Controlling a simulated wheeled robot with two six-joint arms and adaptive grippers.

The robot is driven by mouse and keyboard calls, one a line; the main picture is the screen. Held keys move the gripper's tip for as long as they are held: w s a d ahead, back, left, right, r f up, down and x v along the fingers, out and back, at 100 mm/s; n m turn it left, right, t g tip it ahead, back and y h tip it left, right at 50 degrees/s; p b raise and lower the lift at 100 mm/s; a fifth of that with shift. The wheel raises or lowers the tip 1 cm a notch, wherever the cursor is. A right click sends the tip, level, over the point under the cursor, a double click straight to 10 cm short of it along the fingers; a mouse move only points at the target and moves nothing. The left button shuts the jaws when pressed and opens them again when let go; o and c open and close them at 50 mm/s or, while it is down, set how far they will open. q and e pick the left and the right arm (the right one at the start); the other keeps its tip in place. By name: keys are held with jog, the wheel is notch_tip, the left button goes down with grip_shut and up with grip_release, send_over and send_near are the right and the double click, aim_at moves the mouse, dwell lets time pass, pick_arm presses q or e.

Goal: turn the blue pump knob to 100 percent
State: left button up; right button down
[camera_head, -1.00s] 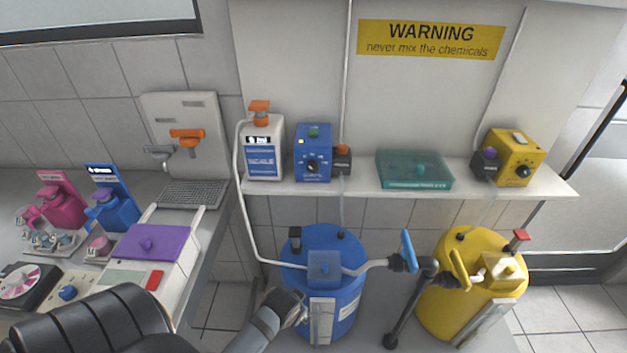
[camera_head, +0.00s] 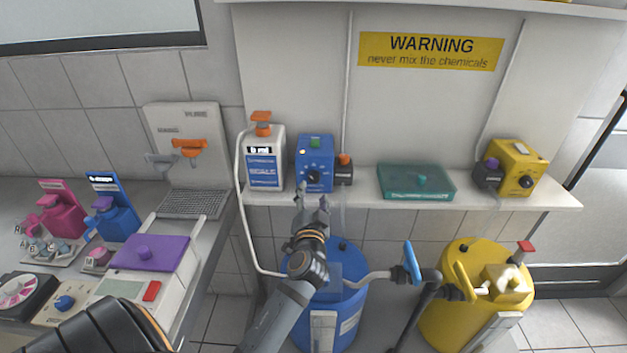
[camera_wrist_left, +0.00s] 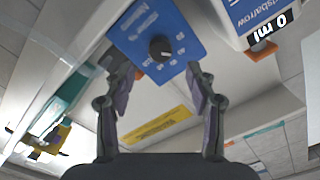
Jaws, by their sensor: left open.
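The blue pump box (camera_head: 314,162) stands on the white shelf, with a green button on top and a dark round knob (camera_head: 313,178) on its front. In the left wrist view the knob (camera_wrist_left: 160,48) shows on the blue face, with white scale marks around it. My left gripper (camera_head: 313,196) is just below and in front of the pump. In the left wrist view its two fingers (camera_wrist_left: 158,85) are spread apart and empty, with the knob beyond and between them, not touched. The knob's exact setting is too small to read. My right gripper is not in view.
A white dispenser bottle (camera_head: 264,160) stands close left of the pump. A dark connector with an orange cap (camera_head: 344,170) is close on its right. A teal box (camera_head: 416,182) and a yellow pump (camera_head: 514,168) are farther right on the shelf (camera_head: 480,199). Blue (camera_head: 350,298) and yellow barrels stand below.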

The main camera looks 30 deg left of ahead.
aim_at(313, 180)
pick_arm(q)
jog(key=p+x, duration=0.1)
jog(key=x, duration=0.5)
jog(key=shift+w+a, duration=0.2)
jog(key=shift+a, duration=0.05)
jog(key=c, duration=1.2)
